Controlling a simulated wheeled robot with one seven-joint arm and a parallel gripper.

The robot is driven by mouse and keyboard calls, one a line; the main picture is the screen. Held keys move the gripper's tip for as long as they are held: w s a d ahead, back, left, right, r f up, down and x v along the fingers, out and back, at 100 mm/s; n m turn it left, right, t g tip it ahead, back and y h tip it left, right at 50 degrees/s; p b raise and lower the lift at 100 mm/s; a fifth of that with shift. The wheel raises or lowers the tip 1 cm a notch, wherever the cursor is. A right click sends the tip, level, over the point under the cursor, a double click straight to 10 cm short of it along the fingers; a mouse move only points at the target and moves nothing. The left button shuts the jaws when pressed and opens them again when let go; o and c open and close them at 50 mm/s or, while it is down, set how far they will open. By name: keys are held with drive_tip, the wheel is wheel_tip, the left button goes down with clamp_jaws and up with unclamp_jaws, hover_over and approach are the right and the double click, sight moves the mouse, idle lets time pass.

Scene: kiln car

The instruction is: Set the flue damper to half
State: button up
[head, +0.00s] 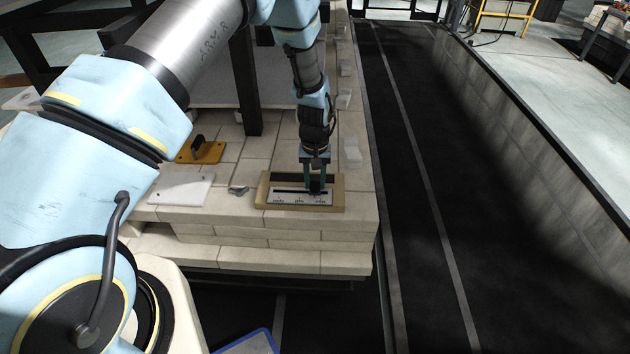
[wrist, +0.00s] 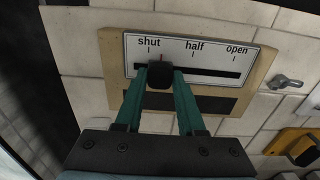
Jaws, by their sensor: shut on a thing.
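The flue damper is a slider on a white label plate (wrist: 215,57) marked shut, half and open, set in a tan frame (wrist: 262,75). Its black knob (wrist: 160,74) stands just to the open side of the shut mark, well short of half. A small red mark shows above the knob. My gripper (wrist: 160,80) is shut on the knob, with a teal finger on each side. In the head view the damper frame (head: 265,191) lies on the brick deck, and my gripper (head: 316,188) points down at the right part of its slot, hiding much of the knob.
A grey metal piece (wrist: 285,83) and a yellow-orange bracket with a black handle (wrist: 298,143) lie beside the frame; the bracket (head: 201,152) also shows in the head view. A white slab (head: 181,189) lies left. The brick deck's edge drops off close by.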

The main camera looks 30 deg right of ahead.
clamp_jaws()
drive_tip(key=shift+w, duration=0.1)
idle(0.7)
